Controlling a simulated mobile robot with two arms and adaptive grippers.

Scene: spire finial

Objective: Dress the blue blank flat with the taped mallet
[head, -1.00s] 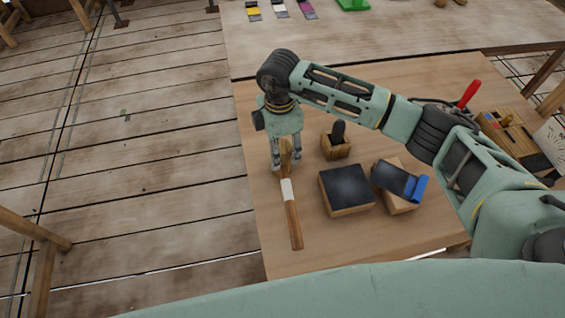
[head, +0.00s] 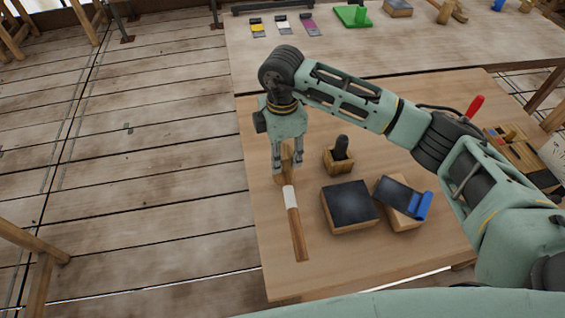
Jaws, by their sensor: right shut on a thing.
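The taped mallet (head: 297,232) has a wooden handle with a white tape band and lies along the left part of the wooden table, its head at the far end. My right gripper (head: 287,165) points down over the mallet's head and is shut on it, a finger on each side. The blue blank (head: 421,206) appears to be the dark slate-like piece with a bright blue end, resting tilted on a wooden block right of centre. I cannot tell whether the mallet head touches the table. My left gripper is out of view.
A dark-topped wooden block (head: 349,205) sits between mallet and blue blank. A small wooden holder (head: 338,160) with a dark peg stands behind it. A wooden tool box (head: 515,150) is at the right. A back bench (head: 390,50) carries coloured swatches and a green piece.

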